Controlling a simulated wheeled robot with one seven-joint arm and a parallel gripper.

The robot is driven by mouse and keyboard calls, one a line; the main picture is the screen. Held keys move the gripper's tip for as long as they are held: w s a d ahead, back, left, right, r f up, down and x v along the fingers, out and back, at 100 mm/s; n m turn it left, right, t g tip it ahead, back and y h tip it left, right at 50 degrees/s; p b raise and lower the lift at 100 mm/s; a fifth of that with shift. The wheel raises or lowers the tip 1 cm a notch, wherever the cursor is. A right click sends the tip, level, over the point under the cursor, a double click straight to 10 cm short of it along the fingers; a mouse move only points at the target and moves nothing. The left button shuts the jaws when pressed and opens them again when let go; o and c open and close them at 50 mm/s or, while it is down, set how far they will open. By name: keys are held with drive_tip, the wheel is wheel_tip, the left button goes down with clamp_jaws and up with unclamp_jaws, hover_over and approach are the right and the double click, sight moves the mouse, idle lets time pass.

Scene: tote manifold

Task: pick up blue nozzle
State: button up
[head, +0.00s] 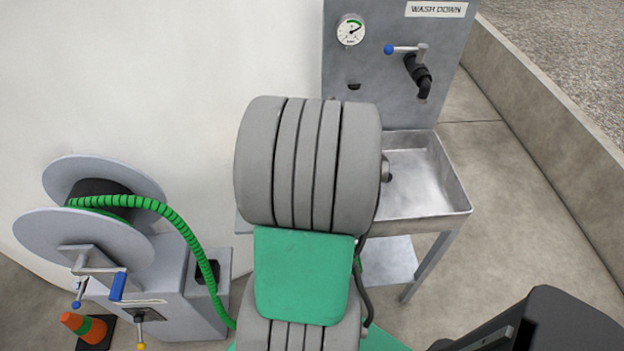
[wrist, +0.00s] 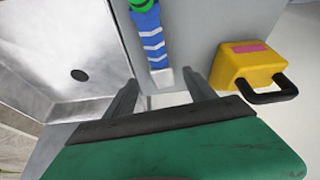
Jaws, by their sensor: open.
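The blue nozzle (wrist: 151,36) shows in the wrist view at top centre, banded with white stripes and with a green part at its upper end. It is by the grey surface beside the sink. My gripper (wrist: 159,77) is open, its two dark fingers spread to the left and right of the nozzle's near end. No contact shows, and I cannot tell how far the fingertips are from it in depth. In the head view my arm covers the middle, and neither the nozzle nor the gripper shows.
A metal sink (head: 455,190) stands right of my arm, under a panel with a gauge (head: 351,30) and a blue-knobbed tap (head: 405,49). A yellow box (wrist: 246,62) with a black handle is close right of the fingers. A hose reel (head: 75,210) with green hose stands left.

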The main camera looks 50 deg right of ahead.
drive_tip(key=x, duration=0.6)
drive_tip(key=shift+a+p, duration=0.15)
drive_tip(key=shift+p, duration=0.25)
clamp_jaws()
